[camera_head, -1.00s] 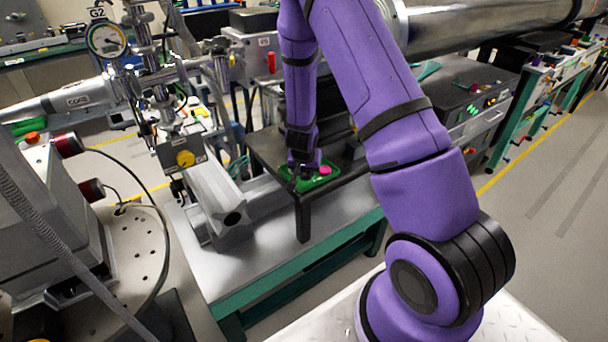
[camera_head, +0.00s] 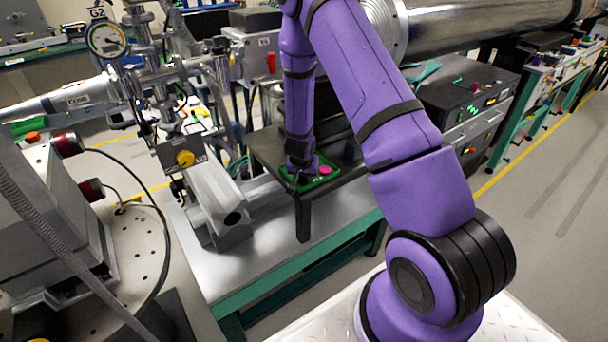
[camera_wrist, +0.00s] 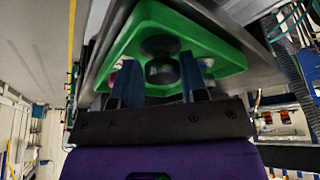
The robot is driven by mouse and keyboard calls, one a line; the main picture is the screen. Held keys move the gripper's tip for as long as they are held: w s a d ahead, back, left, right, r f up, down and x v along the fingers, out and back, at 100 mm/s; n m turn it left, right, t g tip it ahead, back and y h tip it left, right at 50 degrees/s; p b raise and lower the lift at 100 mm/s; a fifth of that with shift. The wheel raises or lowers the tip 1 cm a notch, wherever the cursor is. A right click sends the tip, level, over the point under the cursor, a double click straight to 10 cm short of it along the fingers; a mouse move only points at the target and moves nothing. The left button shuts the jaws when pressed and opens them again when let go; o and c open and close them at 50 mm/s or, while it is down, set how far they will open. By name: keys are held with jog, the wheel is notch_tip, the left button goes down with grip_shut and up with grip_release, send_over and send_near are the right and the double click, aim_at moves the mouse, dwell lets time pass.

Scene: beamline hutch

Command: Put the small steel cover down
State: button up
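A green tray (camera_head: 328,180) lies on the small black table, with a pink round thing (camera_head: 325,170) in it. My gripper (camera_head: 296,184) points down at the tray's left part; its fingers are small and dark there. In the wrist view my gripper (camera_wrist: 160,72) has its two bluish fingers on either side of a dark grey, shiny round piece, which looks like the small steel cover (camera_wrist: 162,72). The fingers appear to touch its sides. The tray (camera_wrist: 222,55) lies just beyond. Whether the cover touches the tray floor cannot be told.
Another dark round shape (camera_wrist: 159,45) shows in the tray just beyond the cover. The black table (camera_head: 268,152) stands on a steel bench (camera_head: 275,258). A grey rail-like block (camera_head: 218,195) is left of it, and a black instrument box (camera_head: 462,95) is right.

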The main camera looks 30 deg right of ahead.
jog(key=shift+r, duration=0.1)
jog(key=s+a+r+n+t+y, duration=0.15)
jog(key=s+a+r, duration=0.25)
jog(key=r, duration=0.8)
jog(key=s+a+r+n+y, duration=0.15)
jog(key=s+a+r, duration=0.25)
jog(key=r, duration=0.7)
jog(key=s+a+r+n+y, duration=0.15)
jog(key=s+a+r, duration=0.3)
jog(key=r, duration=0.75)
jog(key=s+r+n, duration=0.2)
jog(key=s+r, duration=0.3)
jog(key=s, duration=0.5)
jog(key=s+r+n+h, duration=0.1)
jog(key=s+r, duration=0.4)
jog(key=s, duration=0.5)
jog(key=shift+s+a+r+n, duration=0.2)
jog(key=shift+s+n, duration=0.1)
jog(key=shift+n, duration=0.25)
jog(key=shift+t+h, duration=0.25)
